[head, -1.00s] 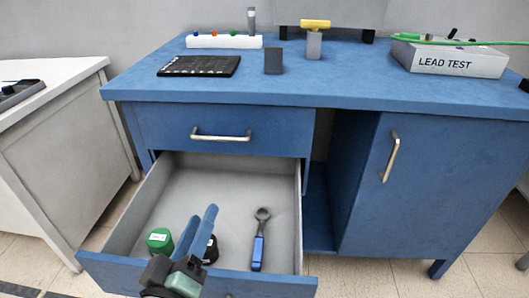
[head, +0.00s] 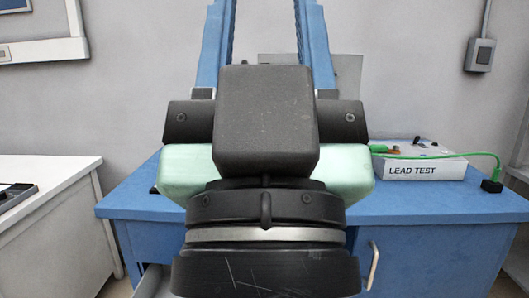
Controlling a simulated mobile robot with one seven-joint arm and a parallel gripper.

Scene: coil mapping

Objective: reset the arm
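My gripper (head: 265,30) is raised close in front of the head camera and fills the middle of the view. Its two blue fingers point up and stand wide apart, with only the wall and part of a grey panel seen between them. Nothing is held. The fingertips reach the top edge of the picture. My wrist hides the middle of the blue workbench (head: 450,203) and most of what stands on it.
The lead test box (head: 425,170) with a green cable stands on the bench at right. A white table (head: 40,180) is at left. A sliver of the open drawer (head: 152,282) shows at lower left. A grey wall box (head: 480,54) hangs upper right.

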